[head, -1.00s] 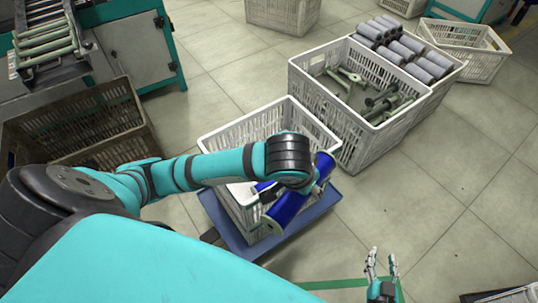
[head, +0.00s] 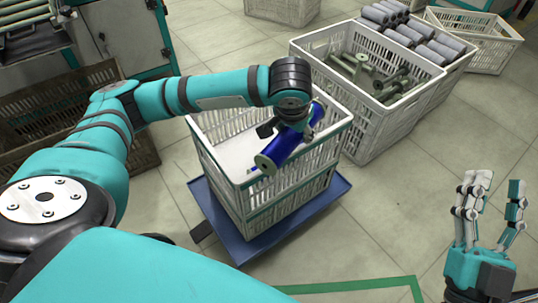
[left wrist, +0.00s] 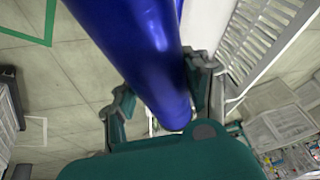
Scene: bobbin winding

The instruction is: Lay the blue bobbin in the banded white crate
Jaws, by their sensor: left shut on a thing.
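The blue bobbin (head: 286,147) has a grey-green end flange and is tilted. It is over the right part of the opening of the white crate (head: 300,179), which has a green band on its side. My left gripper (head: 292,124) is shut on the bobbin; its far finger is partly hidden. In the left wrist view the blue bobbin (left wrist: 142,50) passes between the fingers of my left gripper (left wrist: 165,90). Whether the bobbin touches the crate rim I cannot tell. My right gripper (head: 497,183) is open and empty at the lower right, well away from the crate.
The banded crate stands on a blue platform (head: 240,248). Behind it to the right, a white crate (head: 345,112) holds green spools, and another holds grey rolls (head: 420,40). A brown crate (head: 90,88) stands at left by a machine. Floor at right is clear.

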